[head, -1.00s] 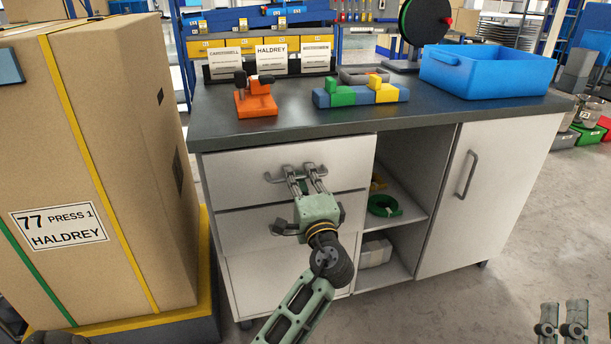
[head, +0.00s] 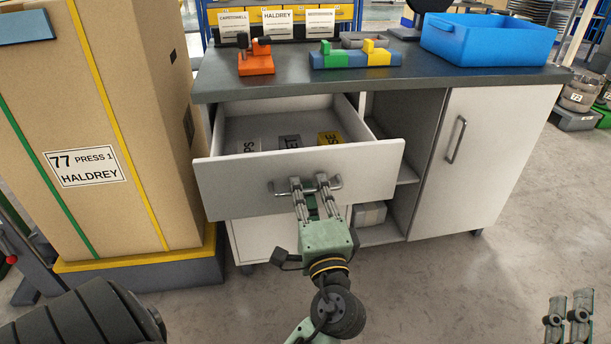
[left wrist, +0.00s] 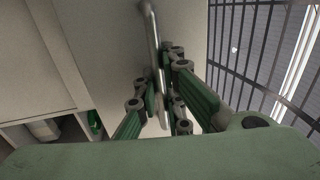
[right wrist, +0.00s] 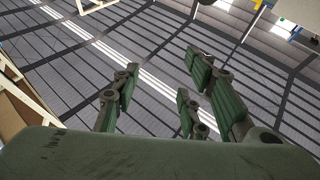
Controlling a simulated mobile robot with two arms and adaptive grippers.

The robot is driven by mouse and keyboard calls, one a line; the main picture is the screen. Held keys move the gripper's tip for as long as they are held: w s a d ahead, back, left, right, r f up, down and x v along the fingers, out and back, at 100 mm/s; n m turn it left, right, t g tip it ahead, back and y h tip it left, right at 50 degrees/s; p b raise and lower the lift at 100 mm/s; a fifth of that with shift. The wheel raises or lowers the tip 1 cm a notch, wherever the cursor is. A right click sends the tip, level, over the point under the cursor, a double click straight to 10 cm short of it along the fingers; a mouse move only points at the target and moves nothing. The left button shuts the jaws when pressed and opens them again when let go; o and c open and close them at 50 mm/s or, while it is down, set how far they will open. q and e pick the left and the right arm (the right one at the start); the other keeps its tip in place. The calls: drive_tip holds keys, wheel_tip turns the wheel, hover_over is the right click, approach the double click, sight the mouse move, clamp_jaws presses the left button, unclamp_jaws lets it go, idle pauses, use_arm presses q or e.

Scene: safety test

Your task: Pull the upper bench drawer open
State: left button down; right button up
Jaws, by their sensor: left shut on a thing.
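The upper bench drawer (head: 235,187) stands well out from the bench in the head view. Its inside shows labelled blocks, one of them yellow (head: 330,138). My left gripper (head: 309,183) is shut on the bar handle (head: 283,187) at the middle of the drawer front. In the left wrist view the handle (left wrist: 155,50) runs between the fingers of my left gripper (left wrist: 160,108). My right gripper (head: 568,312) is at the lower right of the head view, away from the bench.
The worktop (head: 290,82) holds an orange fixture (head: 256,62), a green, blue and yellow block fixture (head: 350,58) and a blue bin (head: 488,40). A tall carton (head: 110,110) stands close left of the drawer. A shut cupboard door (head: 490,150) is at right. Floor in front is clear.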

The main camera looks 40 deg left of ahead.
use_arm(q)
drive_tip(key=shift+r+b+v, duration=0.15)
drive_tip(key=shift+r+v, duration=0.05)
drive_tip(key=shift+v, duration=0.95)
drive_tip(key=shift+r+b+v, duration=0.15)
drive_tip(key=shift+r+v, duration=0.1)
drive_tip(key=shift+v, duration=0.95)
use_arm(e)
drive_tip(key=shift+s+d+r+t, duration=0.15)
drive_tip(key=shift+s+r+t, duration=0.4)
drive_tip(key=shift+r, duration=0.25)
drive_tip(key=shift+s+d+r+t, duration=0.15)
drive_tip(key=shift+s+r+t, duration=0.3)
drive_tip(key=shift+s+r, duration=0.3)
drive_tip(key=shift+w, duration=0.15)
use_arm(q)
drive_tip(key=c, duration=2.1)
unclamp_jaws()
drive_tip(key=shift+d, duration=0.1)
drive_tip(key=v, duration=0.8)
drive_tip(key=shift+s+f, duration=0.1)
drive_tip(key=shift+f, duration=0.05)
